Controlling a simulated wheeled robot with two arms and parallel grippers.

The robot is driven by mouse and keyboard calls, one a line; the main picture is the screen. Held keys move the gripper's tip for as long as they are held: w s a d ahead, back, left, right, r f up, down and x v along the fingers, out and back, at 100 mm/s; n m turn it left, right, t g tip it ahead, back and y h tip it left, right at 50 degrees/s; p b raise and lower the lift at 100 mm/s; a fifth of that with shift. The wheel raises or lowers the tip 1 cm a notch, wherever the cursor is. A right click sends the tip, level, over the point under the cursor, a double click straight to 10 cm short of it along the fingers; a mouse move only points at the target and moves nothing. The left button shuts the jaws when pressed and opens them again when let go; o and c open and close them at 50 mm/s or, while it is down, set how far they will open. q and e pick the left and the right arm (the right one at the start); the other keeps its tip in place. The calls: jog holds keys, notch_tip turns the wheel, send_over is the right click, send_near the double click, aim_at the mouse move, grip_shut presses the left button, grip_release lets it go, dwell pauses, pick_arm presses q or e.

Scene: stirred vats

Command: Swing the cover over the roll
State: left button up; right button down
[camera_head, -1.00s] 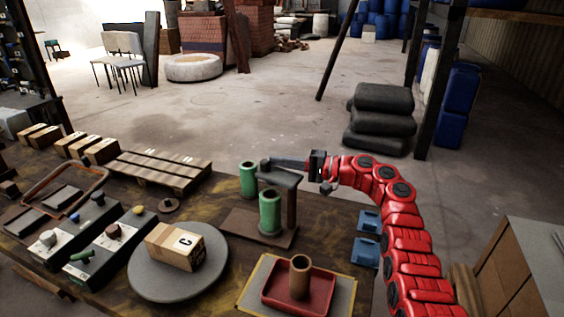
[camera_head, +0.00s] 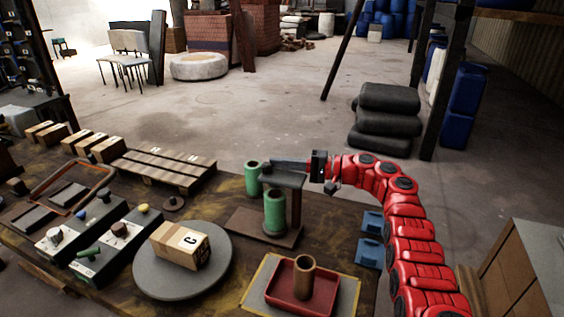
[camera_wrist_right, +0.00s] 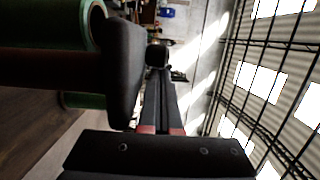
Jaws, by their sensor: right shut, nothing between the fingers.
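A green roll (camera_head: 275,212) stands upright on a brown base board on the table. A dark grey flat cover (camera_head: 284,180) on a post sits over the top of this roll. A second green cylinder (camera_head: 253,178) stands just behind it. My right gripper (camera_head: 276,163) is shut and empty, its fingers pointing left along the far edge of the cover; whether they touch it I cannot tell. In the right wrist view the cover (camera_wrist_right: 124,70) is close on the left of the fingers, with green roll (camera_wrist_right: 50,22) beyond it. My left gripper is not in view.
A grey turntable (camera_head: 150,280) with a carton (camera_head: 180,245) is to the left. A red tray (camera_head: 318,292) with a brown tube is in front. Blue clips (camera_head: 371,222) lie right of the base board. A wooden pallet (camera_head: 165,170) and control boxes (camera_head: 110,240) are further left.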

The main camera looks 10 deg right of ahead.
jog(key=shift+s+a, duration=0.25)
jog(key=shift+a, duration=0.1)
jog(key=shift+s+a+b, duration=0.25)
jog(key=shift+b, duration=0.2)
dwell(0.6)
jog(key=shift+d, duration=0.15)
dwell(0.9)
